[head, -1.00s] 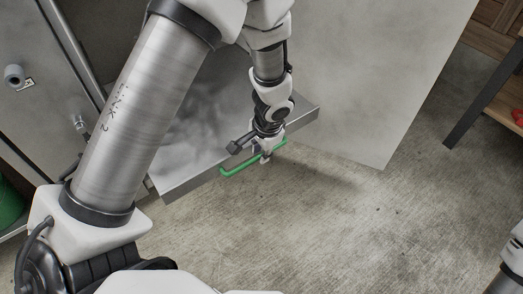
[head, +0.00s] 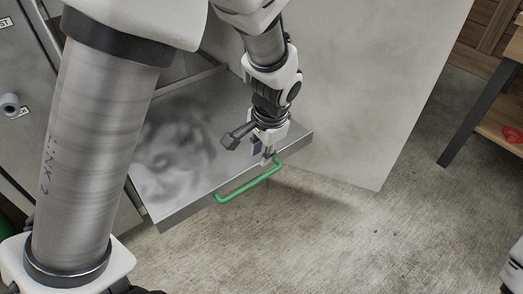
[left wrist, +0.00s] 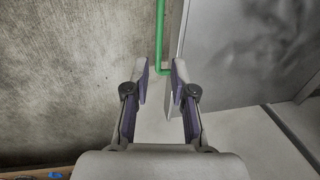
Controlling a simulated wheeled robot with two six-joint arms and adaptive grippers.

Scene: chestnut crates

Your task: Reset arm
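A grey metal drawer or tray (head: 185,165) sticks out of a grey cabinet, with a green bar handle (head: 248,183) along its front edge. My left gripper (head: 266,157) is at the drawer's front edge, close to the right end of the handle. In the left wrist view the fingers of my left gripper (left wrist: 161,70) stand apart with nothing clamped between them. The green handle (left wrist: 160,35) shows just beyond and between the fingertips; whether it touches them I cannot tell. My right gripper is out of view.
A large grey panel (head: 350,90) stands open to the right of the drawer. A wooden shelf unit with a dark leg (head: 472,110) stands at the upper right, with a red item (head: 513,134) on it. The concrete floor (head: 340,240) in front is clear.

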